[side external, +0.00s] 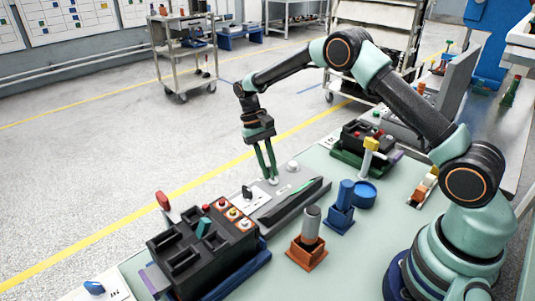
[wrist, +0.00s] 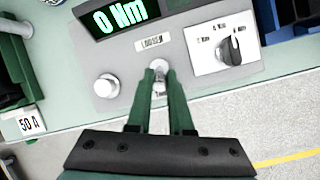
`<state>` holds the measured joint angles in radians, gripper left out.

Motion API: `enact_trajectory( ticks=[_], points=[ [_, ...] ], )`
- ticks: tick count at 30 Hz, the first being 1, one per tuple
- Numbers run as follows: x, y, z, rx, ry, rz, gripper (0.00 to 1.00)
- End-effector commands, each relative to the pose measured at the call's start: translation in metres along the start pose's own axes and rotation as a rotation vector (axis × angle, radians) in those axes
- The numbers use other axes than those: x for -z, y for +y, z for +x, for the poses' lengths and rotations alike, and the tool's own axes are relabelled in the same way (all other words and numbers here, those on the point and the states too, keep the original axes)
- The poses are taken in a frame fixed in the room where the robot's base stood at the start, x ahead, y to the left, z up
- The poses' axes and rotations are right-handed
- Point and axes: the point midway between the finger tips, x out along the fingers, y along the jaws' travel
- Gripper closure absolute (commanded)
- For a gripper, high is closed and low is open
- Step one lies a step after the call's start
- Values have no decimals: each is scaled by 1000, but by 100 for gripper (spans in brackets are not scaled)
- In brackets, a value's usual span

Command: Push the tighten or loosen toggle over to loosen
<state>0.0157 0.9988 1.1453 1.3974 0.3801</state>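The tester panel (wrist: 135,60) faces the wrist camera, with a "0 Nm" display. Its small metal toggle (wrist: 159,77) shows in the narrow gap between my fingertips, below a label that seems to read LOOSEN (wrist: 153,42). A second label below the toggle is mostly hidden by my fingers. My gripper (wrist: 160,72) points down at the panel with its fingers close together around the toggle. Whether they touch it, and which way the lever leans, I cannot tell. In the side view my gripper (side external: 271,181) is down at the grey tester (side external: 290,203), where the toggle is hidden.
A round white knob (wrist: 106,86) and a black rotary dial (wrist: 232,48) flank the toggle. A black breaker block (side external: 205,245) stands at the front left, another (side external: 362,141) behind. An orange holder (side external: 306,253) and blue holder (side external: 340,215) stand right of the tester.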

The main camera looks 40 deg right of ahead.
Motion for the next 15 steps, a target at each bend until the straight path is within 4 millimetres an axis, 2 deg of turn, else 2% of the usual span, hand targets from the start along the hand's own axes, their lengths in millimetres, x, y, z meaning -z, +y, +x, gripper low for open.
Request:
enact_trajectory(
  ticks=[8, 15],
  points=[
    [-2, 1, -1, 12, 28, 1, 100],
    [-6, 3, -2, 50, 123, 1, 100]
  ],
)
